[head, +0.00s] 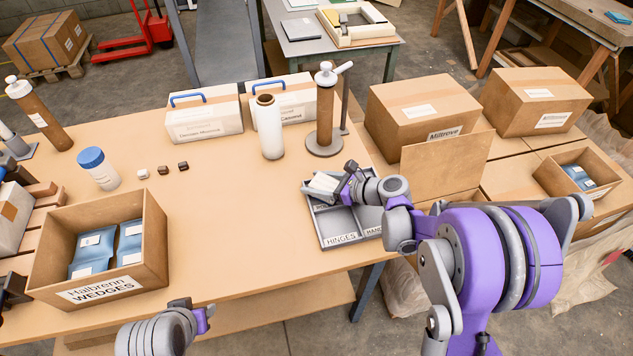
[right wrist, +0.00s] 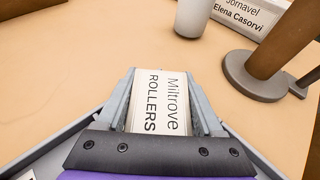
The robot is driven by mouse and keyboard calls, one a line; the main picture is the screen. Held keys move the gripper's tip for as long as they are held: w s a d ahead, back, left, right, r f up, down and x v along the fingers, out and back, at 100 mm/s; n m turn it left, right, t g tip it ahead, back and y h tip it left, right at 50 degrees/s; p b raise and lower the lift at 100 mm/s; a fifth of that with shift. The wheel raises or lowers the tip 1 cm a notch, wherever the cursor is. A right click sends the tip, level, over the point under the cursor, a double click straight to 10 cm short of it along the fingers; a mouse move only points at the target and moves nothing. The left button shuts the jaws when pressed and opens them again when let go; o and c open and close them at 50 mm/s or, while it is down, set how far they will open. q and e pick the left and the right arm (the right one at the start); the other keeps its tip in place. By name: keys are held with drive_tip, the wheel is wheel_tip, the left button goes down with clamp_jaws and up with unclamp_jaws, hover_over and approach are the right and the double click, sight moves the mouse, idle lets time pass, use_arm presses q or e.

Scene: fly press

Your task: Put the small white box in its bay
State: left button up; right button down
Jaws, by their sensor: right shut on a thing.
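The small white box (head: 323,183) is in my right gripper (head: 338,184). In the right wrist view its label (right wrist: 158,105) reads "Miltrove ROLLERS", and a finger lies along each side. The grey divided tray (head: 341,240) sits near the table's right edge. Its front left bay is labelled HINGES; the front right label is partly hidden by my arm. The box is over the tray's back left part, and I cannot tell whether it touches the tray. My left gripper (head: 196,310) is at the table's front edge, with its jaw opening unclear.
A brown post on a round base (head: 324,143) and a white cylinder (head: 269,130) stand behind the tray. An open carton of blue packets (head: 135,281) is at left. A brown carton flap (head: 446,165) rises right of the tray. The table's middle is clear.

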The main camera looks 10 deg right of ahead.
unclamp_jaws()
drive_tip(key=shift+f, duration=0.15)
drive_tip(key=shift+r, duration=0.25)
drive_tip(key=v, duration=1.2)
